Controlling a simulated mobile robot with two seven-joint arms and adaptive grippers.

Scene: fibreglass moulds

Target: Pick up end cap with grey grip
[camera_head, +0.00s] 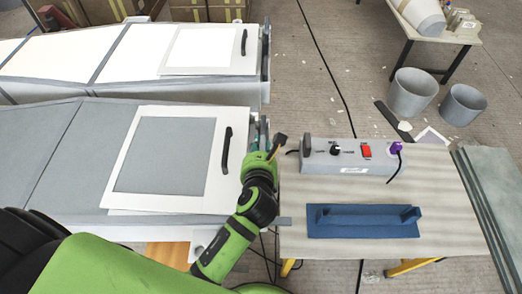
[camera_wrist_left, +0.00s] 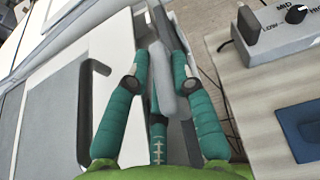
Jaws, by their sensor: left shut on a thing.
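The end cap's grey grip (camera_wrist_left: 165,85) is a rounded grey bar at the end of the nearer mould, seen in the left wrist view between my teal fingers. My left gripper (camera_wrist_left: 162,62) is shut on this grip, with one finger on each side. In the head view my left gripper (camera_head: 262,138) is at the right end of the nearer mould (camera_head: 50,145) and hides most of the cap. I cannot tell whether the cap is clear of the mould. My right gripper is in neither view.
A white-framed panel with a black handle (camera_head: 227,150) lies on the mould beside my gripper. To the right, a table (camera_head: 455,215) bears a grey control box (camera_head: 350,160) and a blue float (camera_head: 362,222). Two grey buckets (camera_head: 412,95) stand on the floor behind.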

